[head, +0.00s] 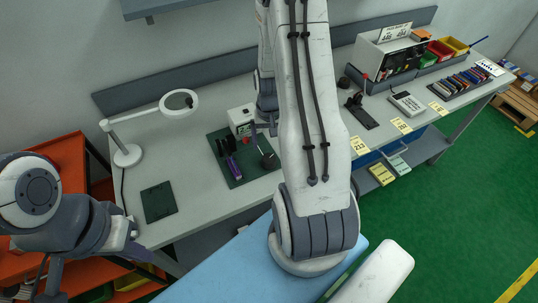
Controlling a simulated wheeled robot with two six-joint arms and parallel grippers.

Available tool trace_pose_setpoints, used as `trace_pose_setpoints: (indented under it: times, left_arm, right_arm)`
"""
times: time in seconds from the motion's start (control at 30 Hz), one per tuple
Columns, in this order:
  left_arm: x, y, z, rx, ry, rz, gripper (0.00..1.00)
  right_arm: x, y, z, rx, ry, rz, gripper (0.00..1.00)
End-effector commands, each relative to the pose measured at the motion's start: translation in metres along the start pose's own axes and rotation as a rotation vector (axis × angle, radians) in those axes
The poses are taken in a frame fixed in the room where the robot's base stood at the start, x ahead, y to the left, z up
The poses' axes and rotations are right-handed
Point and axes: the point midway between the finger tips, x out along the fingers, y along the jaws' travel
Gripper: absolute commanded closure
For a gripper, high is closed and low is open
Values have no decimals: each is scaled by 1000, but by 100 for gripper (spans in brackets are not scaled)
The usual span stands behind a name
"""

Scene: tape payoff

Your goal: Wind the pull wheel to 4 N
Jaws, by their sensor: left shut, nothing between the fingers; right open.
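A small white box with a display (240,119) stands at the back of a dark green mat (236,178) on the bench. A small red part (246,140) shows at its front. A dark round part with a thin upright stem (269,160) is on the mat's right side; I cannot tell whether it is the pull wheel. Purple and black upright parts (229,150) stand to its left. My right gripper (262,129) is open just right of the box, partly hidden by my arm. My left gripper (132,241) is shut and empty at the bench's front left edge. The display reading is too small.
A white magnifier lamp (178,104) stands at the bench's left, with a dark flat pad (158,201) before it. Right of my arm are a black tool (361,112), a grey device (406,102), yellow labels (401,125) and colored bins (440,50). An orange shelf (66,155) stands left.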

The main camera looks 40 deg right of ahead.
Motion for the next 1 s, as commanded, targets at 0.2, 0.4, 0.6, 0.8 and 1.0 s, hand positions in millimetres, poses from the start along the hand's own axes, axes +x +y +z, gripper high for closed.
trace_pose_setpoints:
  times: [0.2,0.4,0.6,0.8,1.0]
  left_arm:
    - [-11,1,-1,2,0,0,100]
    - [-18,1,-1,3,0,0,100]
    - [-20,2,-1,4,0,0,100]
    - [-20,2,-1,4,0,0,100]
    - [-20,1,-1,4,0,0,100]
  right_arm:
    - [38,0,2,-1,-6,1,7]
    - [66,0,1,-2,-3,0,7]
    - [79,-1,1,-2,-1,0,7]
    - [81,-1,0,-2,0,0,7]
    - [81,-1,0,-2,0,0,41]
